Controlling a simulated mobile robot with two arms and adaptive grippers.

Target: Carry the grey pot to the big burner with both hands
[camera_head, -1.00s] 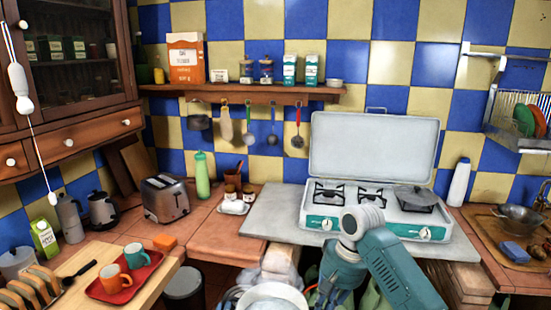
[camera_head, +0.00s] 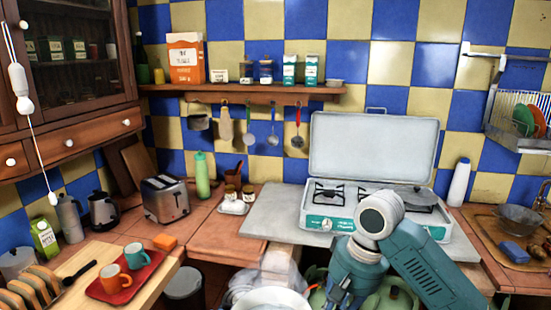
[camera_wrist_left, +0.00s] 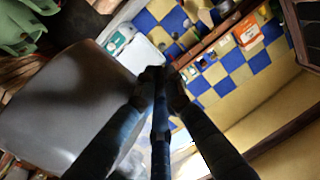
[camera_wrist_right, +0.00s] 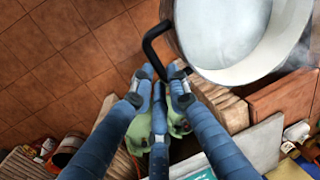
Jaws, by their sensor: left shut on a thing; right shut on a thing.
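The grey pot (camera_head: 270,303) shows at the bottom edge of the head view, cut off, in front of the counter. Its pale open rim and black handle (camera_wrist_right: 148,42) show in the right wrist view. My right gripper (camera_wrist_right: 166,76) is shut on that handle. In the left wrist view the pot's large grey side (camera_wrist_left: 60,105) fills the left. My left gripper (camera_wrist_left: 154,78) is shut at its edge; the handle there is hidden by the fingers.
The stove lid (camera_head: 372,147) stands open behind. A white bottle (camera_head: 459,182) stands to the right, jars on a small tray (camera_head: 233,208) to the left. Pale haze hangs above the pot.

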